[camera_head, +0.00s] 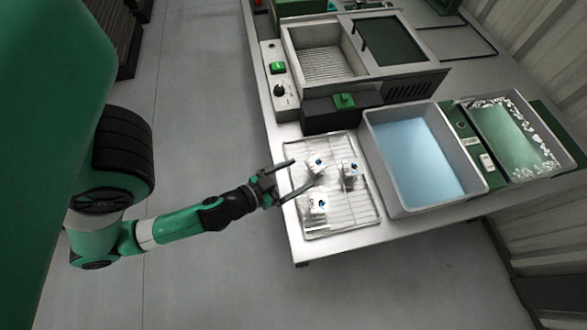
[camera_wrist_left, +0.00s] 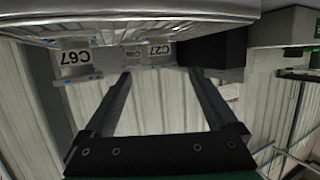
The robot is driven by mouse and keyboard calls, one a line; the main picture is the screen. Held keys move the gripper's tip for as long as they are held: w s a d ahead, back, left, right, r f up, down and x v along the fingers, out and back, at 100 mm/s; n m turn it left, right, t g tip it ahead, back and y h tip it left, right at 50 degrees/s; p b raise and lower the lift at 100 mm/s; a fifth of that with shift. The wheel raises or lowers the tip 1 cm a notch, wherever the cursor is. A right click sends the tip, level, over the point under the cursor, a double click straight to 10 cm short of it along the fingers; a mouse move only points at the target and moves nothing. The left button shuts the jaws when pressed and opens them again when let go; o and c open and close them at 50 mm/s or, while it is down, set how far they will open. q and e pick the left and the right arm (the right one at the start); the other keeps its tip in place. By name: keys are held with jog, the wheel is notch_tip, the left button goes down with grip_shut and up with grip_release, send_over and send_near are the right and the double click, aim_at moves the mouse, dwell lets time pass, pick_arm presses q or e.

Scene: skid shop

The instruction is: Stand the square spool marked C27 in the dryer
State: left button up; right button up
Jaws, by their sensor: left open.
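Three white square spools with blue centres are on a wire rack (camera_head: 345,215). In the left wrist view, which is upside down, the spool marked C27 (camera_wrist_left: 158,50) shows beyond and between my finger lines; it appears to be the upper-left spool (camera_head: 316,164) in the head view. My left gripper (camera_head: 303,174) is open at the rack's left edge, its fingers pointing at that spool; the wrist view shows nothing between the fingertips (camera_wrist_left: 158,73). A steel box with a slatted floor (camera_head: 290,50), open on its left half, looks like the dryer. My right gripper is out of view.
The spool marked C67 (camera_wrist_left: 75,58) appears to be the lower one (camera_head: 318,204). Another spool (camera_head: 348,169) stands farther right. A dark box with a green top piece (camera_head: 318,118) sits above the rack. A blue-liquid tub (camera_head: 400,205) and a greenish basin (camera_head: 486,118) are to the right.

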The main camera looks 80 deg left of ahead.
pick_arm(q)
jog(key=shift+s+d+r, duration=0.15)
jog(key=shift+s+r, duration=0.1)
jog(key=w+d+r+t, duration=0.2)
jog(key=w+r+t, duration=0.2)
jog(key=w+r, duration=0.75)
jog(key=w+d+r+t, duration=0.1)
jog(key=w+r+t, duration=0.2)
jog(key=w+r, duration=0.85)
jog(key=s+d+r+m+t+h, duration=0.1)
jog(key=d+r+m+t+h, duration=0.1)
jog(key=r, duration=0.9)
jog(key=s+d+r+m+t+h, duration=0.2)
jog(key=d+r+t+h, duration=0.1)
jog(key=r, duration=0.8)
jog(key=s+d+r+m+t+h, duration=0.2)
jog(key=d+r+h, duration=0.2)
jog(key=r, duration=0.7)
jog(key=shift+d+r+m+t, duration=0.15)
jog(key=shift+d+m+t, duration=0.25)
jog(key=shift+d, duration=0.45)
jog(key=shift+s+r, duration=0.1)
jog(key=shift+s, duration=0.05)
jog(key=shift+c, duration=1.6)
